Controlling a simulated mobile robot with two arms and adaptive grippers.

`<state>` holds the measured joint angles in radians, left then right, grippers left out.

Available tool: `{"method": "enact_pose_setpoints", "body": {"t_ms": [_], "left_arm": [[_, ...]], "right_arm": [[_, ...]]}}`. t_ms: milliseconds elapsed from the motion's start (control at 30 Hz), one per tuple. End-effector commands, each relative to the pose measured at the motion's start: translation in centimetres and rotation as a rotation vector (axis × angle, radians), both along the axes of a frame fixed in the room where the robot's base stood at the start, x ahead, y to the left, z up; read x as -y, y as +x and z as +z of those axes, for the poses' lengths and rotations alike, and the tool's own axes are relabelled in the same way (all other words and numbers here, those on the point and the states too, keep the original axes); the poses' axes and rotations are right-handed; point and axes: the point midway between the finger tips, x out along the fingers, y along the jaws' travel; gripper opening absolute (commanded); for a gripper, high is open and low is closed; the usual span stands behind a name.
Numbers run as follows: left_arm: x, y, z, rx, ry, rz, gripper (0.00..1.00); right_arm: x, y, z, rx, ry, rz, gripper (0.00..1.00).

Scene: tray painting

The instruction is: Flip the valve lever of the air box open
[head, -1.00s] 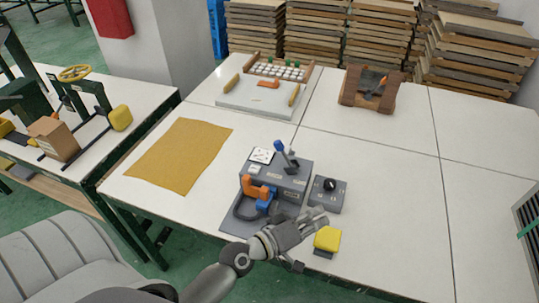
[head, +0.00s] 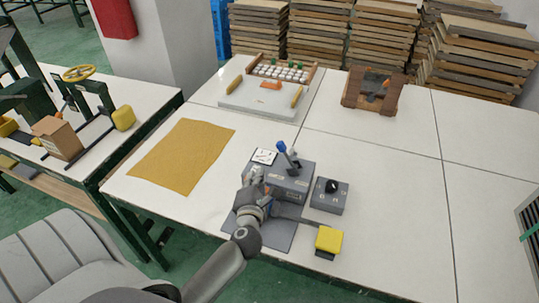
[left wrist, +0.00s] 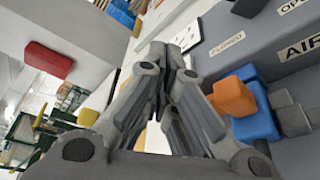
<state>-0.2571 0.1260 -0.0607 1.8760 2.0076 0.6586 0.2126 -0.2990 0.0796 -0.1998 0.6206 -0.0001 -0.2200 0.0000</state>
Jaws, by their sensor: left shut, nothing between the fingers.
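The grey air box (head: 292,186) stands on the near part of the white table. A lever with a blue tip (head: 281,147) rises from its top and leans to the left. In the left wrist view the box face (left wrist: 222,25) carries a CLOSED label (left wrist: 226,52), and OPEN and AIR labels are partly cut off. My left gripper (head: 254,172) is at the box's left front side, below and left of the blue tip. Its fingers (left wrist: 172,52) are shut and empty. An orange part (left wrist: 232,97) and a blue part (left wrist: 255,120) show beside the fingers. My right gripper is not in view.
A small grey box with a black knob (head: 331,187) stands right of the air box, and a yellow block (head: 329,239) lies nearer. A yellow cloth (head: 183,155) lies to the left. A white tray (head: 258,103) and a brown wooden stand (head: 374,92) are farther back.

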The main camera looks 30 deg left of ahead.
Motion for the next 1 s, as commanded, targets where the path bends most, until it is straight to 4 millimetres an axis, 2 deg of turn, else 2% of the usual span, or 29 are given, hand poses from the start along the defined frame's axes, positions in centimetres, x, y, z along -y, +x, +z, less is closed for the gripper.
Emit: {"method": "enact_pose_setpoints", "body": {"t_ms": [233, 367, 900, 1000], "left_arm": [[0.0, 0.1, 0.0, 0.001, 0.002, -0.002, 0.0], [-0.4, 0.8, 0.0, 0.001, 0.004, -0.002, 0.0], [-5.2, 8.9, -1.6, 0.002, 0.004, -0.001, 0.0], [-3.3, 9.0, -0.3, 0.002, 0.001, -0.004, 0.0]], "right_arm": [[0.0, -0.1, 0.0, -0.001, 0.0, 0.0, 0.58], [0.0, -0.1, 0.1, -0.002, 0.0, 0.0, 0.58], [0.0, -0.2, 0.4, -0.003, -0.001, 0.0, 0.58], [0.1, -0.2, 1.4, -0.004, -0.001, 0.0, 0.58]]}}
